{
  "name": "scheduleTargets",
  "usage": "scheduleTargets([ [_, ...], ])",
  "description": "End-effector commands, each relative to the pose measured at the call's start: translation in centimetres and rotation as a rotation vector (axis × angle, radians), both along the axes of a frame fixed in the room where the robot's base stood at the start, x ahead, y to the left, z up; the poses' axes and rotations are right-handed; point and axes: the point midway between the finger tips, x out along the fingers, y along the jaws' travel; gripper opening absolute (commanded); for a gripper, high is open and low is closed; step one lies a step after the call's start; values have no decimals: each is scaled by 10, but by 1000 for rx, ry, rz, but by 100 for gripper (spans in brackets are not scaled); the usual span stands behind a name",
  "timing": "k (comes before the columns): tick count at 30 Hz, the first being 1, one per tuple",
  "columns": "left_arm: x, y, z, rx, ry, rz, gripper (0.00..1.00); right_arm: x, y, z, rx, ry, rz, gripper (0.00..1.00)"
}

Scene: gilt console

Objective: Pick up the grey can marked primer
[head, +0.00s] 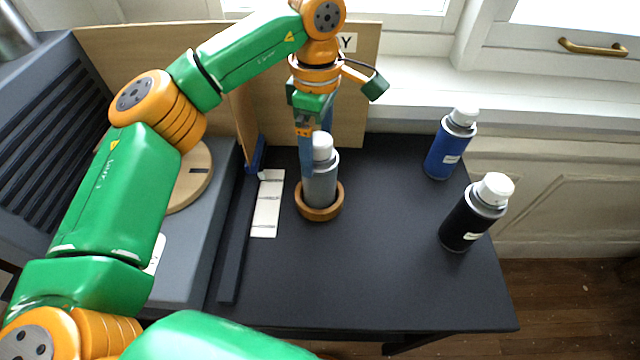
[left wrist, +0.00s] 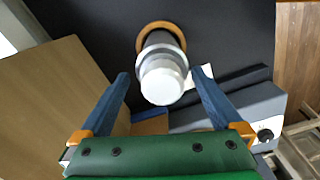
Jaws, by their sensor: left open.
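A grey can (head: 321,184) with a white cap stands upright in a round wooden ring (head: 319,213) on the dark table. No primer marking is readable on its visible side. My left gripper (head: 314,155) points down over the can from above, open, with its blue fingers beside the cap and upper body. In the left wrist view the white cap (left wrist: 162,82) sits between the two spread fingers (left wrist: 160,78). One finger hides part of the can in the head view. My right gripper is out of view.
A blue can (head: 446,152) and a black can (head: 467,222) stand at the table's right side. A white strip (head: 267,203) lies left of the ring. A wooden panel (head: 347,120) stands behind. The table front (head: 350,285) is clear.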

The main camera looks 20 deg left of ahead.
Motion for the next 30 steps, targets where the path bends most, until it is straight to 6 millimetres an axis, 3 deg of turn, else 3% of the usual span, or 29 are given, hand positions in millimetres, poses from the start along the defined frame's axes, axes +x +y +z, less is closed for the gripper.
scheduleTargets([
  [5, -2, -4, -28, -1, 7, -2, 100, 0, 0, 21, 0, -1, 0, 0],
  [9, -1, -4, -49, -1, 2, 0, 100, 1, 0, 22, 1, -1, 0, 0],
  [15, -1, -4, -52, -1, 0, -1, 100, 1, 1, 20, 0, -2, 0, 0],
  [17, -1, -4, -52, -1, 0, -1, 86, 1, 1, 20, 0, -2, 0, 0],
  [26, -1, -4, -52, -1, 0, -1, 6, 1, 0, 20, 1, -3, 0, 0],
  [27, -1, -4, -52, -1, 0, -1, 0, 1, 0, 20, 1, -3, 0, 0],
  [30, -1, -4, -51, -1, -1, -1, 0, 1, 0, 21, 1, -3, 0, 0],
])
